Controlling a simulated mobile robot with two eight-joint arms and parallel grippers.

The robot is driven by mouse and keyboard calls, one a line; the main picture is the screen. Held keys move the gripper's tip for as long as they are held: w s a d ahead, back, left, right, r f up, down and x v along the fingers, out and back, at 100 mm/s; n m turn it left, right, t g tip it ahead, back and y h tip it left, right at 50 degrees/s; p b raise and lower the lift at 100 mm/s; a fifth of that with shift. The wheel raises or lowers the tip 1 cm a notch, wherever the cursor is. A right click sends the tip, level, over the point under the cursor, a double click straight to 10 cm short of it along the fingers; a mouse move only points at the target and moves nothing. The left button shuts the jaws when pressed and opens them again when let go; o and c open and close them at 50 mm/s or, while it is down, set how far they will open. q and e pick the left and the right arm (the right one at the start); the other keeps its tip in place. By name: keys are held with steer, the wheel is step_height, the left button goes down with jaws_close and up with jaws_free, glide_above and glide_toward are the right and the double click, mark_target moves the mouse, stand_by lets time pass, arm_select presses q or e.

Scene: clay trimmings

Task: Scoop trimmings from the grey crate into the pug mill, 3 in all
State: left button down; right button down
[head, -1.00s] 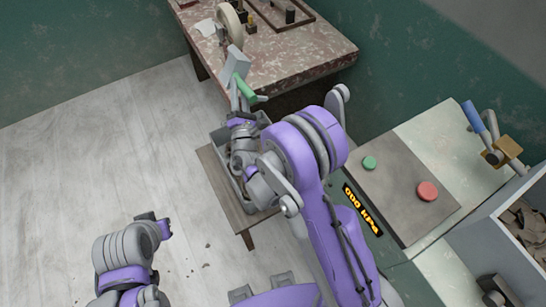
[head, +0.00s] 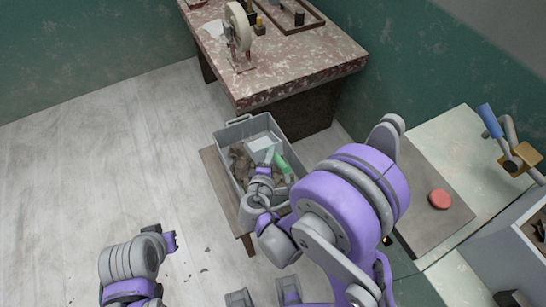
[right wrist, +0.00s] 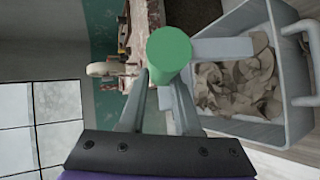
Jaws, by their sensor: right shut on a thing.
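The grey crate (head: 223,137) stands on a low wooden stand and holds brownish clay trimmings (head: 240,164). My right gripper (head: 265,172) is shut on the green handle (head: 281,165) of a grey scoop (head: 261,143), whose pan is over or in the crate; contact with the trimmings is unclear. In the right wrist view the handle end (right wrist: 168,55) sits between the fingers, with trimmings (right wrist: 240,82) beyond.
A speckled table (head: 290,70) with a wheel-like tool (head: 238,27) and a tray stands behind the crate. Small crumbs lie on the floor left of the stand. The floor at left is open.

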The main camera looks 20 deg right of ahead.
mark_target(265, 150)
steer(key=w+f, duration=0.1)
steer(key=w+g, duration=0.1)
steer(key=w, duration=0.1)
steer(key=w+f+n+g+p, duration=0.1)
steer(key=shift+w+a+f, duration=0.25)
steer(key=shift+a+f, duration=0.1)
steer(key=shift+a, duration=0.05)
steer(key=f+b, duration=0.1)
steer(key=f, duration=0.1)
steer(key=f+b, duration=0.1)
steer(key=shift+w+a+f, duration=0.1)
steer(key=shift+w+f, duration=0.25)
steer(key=shift+f+b, duration=0.35)
steer(key=shift+b, duration=0.1)
steer(key=f+b, duration=0.1)
steer(key=w+f+b, duration=0.1)
steer(key=f+b, duration=0.2)
steer(key=f, duration=0.1)
steer(key=shift+w+a, duration=0.15)
steer(key=shift+w, duration=0.1)
steer(key=shift+r+m+t+h+p, duration=0.15)
steer(key=shift+r+m+t, duration=0.55)
steer(key=shift+r, duration=1.3)
steer(key=shift+r+m+t+h+p, duration=0.1)
steer(key=shift+r+m+t, duration=0.15)
steer(key=shift+r+t, duration=1.3)
steer(key=shift+r+m+t+h+p, duration=0.15)
steer(key=shift+r+m+t, duration=0.3)
steer(key=shift+r, duration=2)
